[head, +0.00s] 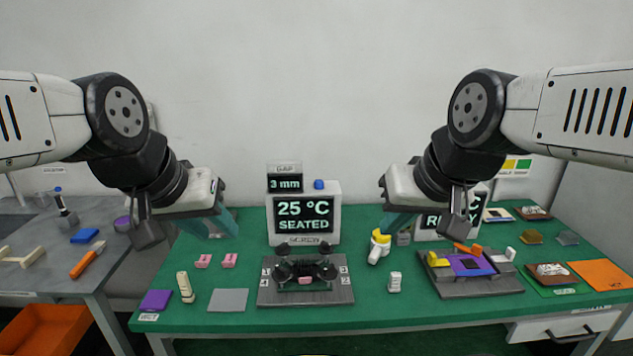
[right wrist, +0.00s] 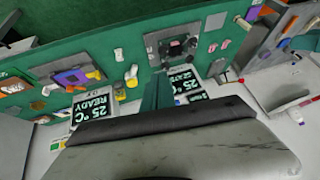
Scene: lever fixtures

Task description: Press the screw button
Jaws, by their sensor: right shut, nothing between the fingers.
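The screw station (head: 304,218) is a white box at the back middle of the green table, labelled SCREW, with a screen reading 25 °C SEATED. A blue button (head: 319,184) sits on its top right. A small display (head: 285,184) reading GAP 3 mm stands beside the button. My left gripper (head: 222,226), with teal fingers, hangs left of the station; its opening is unclear. My right gripper (head: 392,222) is shut and empty, right of the station and apart from it. The station's screen (right wrist: 187,86) also shows in the right wrist view beside my teal fingers (right wrist: 157,92).
A dark fixture (head: 305,280) with several black knobs stands in front of the station. A READY screen (head: 437,222) is partly hidden behind my right arm. A yellow-and-white bottle (head: 379,247) stands below my right gripper. A grey tray (head: 470,275) lies at right.

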